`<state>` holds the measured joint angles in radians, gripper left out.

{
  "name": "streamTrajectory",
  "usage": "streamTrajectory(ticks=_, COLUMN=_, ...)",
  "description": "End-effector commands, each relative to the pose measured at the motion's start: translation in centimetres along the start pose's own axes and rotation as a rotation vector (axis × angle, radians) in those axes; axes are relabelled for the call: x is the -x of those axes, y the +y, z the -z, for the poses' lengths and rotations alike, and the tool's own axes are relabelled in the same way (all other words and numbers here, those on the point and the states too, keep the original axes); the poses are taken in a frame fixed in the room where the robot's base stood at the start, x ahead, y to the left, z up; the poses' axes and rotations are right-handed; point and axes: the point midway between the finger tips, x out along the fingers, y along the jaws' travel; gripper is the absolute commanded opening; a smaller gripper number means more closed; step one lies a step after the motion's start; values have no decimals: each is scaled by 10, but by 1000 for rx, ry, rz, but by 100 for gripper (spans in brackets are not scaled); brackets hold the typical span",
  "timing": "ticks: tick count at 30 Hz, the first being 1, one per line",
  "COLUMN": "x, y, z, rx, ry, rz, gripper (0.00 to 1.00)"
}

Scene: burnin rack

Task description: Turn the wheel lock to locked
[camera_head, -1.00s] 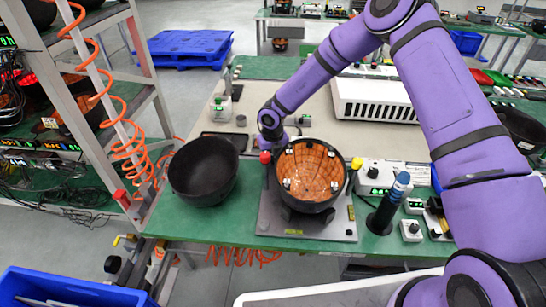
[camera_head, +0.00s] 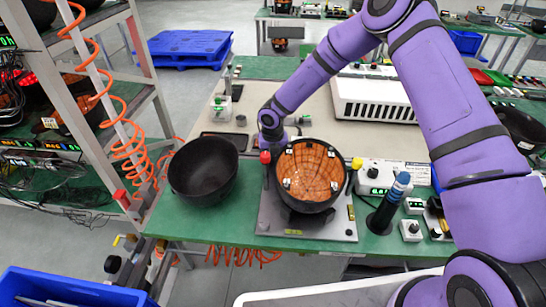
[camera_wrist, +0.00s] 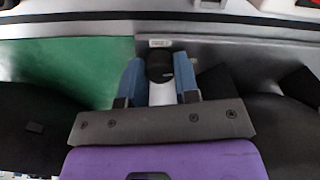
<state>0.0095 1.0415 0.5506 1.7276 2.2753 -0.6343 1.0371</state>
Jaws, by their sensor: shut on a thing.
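A black round knob (camera_wrist: 158,66), which I take for the wheel lock, sits at the edge of a grey metal plate in the wrist view. A small white label (camera_wrist: 159,43) is just beyond it; its print is too small to read. My gripper (camera_wrist: 160,80) has its blue fingers on both sides of the knob, shut on it. In the head view my wrist reaches down at the back left corner of the grey plate (camera_head: 335,230). The knob and fingertips cannot be made out there.
A dark bowl with a brown tiled inside (camera_head: 310,172) sits on the plate, between red (camera_head: 265,157) and yellow (camera_head: 357,163) knobs. An empty black bowl (camera_head: 203,172) stands left. A blue-topped cylinder (camera_head: 385,210) and small control boxes stand right. Green tabletop (camera_head: 185,222) is clear at front left.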

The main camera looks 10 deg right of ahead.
Motion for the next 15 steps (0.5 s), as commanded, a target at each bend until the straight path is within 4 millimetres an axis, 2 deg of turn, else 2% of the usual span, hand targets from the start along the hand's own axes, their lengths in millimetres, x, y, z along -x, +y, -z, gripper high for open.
streamTrajectory(ticks=1, x=0, y=0, z=0, rx=0, ry=1, rz=1, gripper=34)
streamTrajectory(ticks=4, x=0, y=0, z=0, rx=1, ry=1, rz=1, gripper=55)
streamTrajectory(ticks=15, x=5, y=0, z=0, rx=1, ry=-1, rz=-1, gripper=55)
